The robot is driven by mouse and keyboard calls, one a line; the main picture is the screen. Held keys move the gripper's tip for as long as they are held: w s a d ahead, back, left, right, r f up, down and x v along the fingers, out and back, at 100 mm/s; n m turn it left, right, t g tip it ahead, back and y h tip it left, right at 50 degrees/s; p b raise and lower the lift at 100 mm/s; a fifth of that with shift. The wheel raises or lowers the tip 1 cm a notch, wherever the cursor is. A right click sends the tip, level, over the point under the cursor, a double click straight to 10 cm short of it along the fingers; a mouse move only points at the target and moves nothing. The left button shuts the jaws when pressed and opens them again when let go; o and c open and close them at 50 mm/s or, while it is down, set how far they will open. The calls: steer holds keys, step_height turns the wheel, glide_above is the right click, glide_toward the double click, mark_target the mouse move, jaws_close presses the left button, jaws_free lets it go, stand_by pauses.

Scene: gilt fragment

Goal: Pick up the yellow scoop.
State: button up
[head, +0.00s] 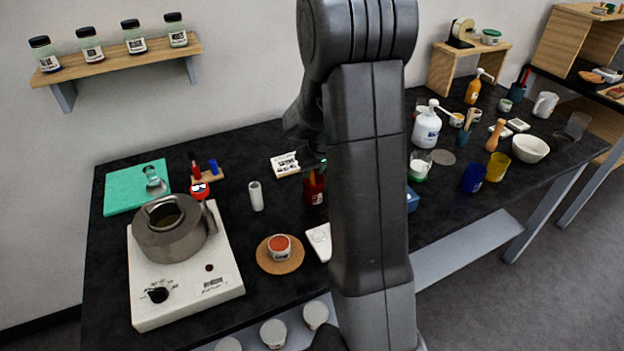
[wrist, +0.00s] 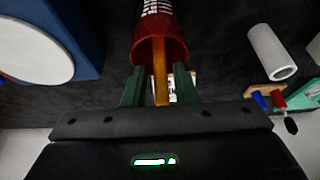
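The yellow scoop (wrist: 160,72) shows in the wrist view as a yellow-orange handle that stands in a red cup (wrist: 160,42); its other end is hidden in the cup. My gripper (wrist: 159,80) is open, with one green finger on each side of the handle and a gap on both sides. In the head view the red cup (head: 314,190) stands just left of my arm, with my gripper at its top, mostly hidden by the arm. The scoop cannot be made out there.
A grey-white cylinder (head: 256,196) stands left of the cup, and a white-and-black block (head: 285,164) lies behind it. A blue box (head: 412,200) is to the right, partly behind my arm. A hot plate (head: 185,290) with a kettle (head: 172,238) stands front left.

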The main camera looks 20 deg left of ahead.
mark_target(313, 182)
jaws_close()
steer(key=shift+r, duration=0.1)
step_height(313, 182, up, 10)
steer(key=b, duration=0.1)
stand_by(0.4)
